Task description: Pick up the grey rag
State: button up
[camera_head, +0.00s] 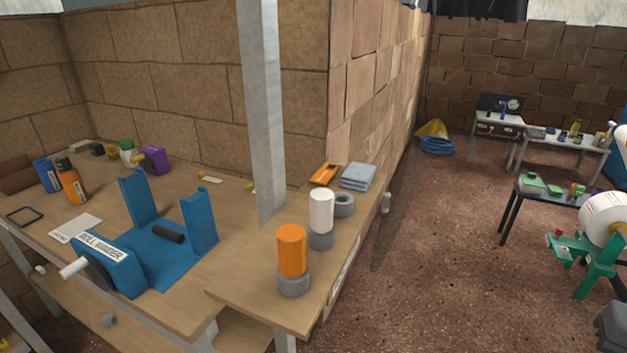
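The grey rag (358,176) is a folded, blue-grey stack of cloth. It lies flat near the far right corner of the wooden bench (238,277). My gripper is not in view.
A white cylinder (321,210) and an orange cylinder (292,250) stand in grey rings along the bench's right side. A grey post (262,110) rises left of them. A blue roll winder (120,262) stands left. Open floor (430,270) lies right.

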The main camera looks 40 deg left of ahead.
aim_at(358, 176)
jog(key=u, duration=1.35)
jog(key=k, duration=1.3)
jog(key=z, duration=0.65)
jog(key=i, duration=1.05)
jog(key=u, duration=0.6)
jog(key=i, duration=0.7)
jog(key=u, duration=0.8)
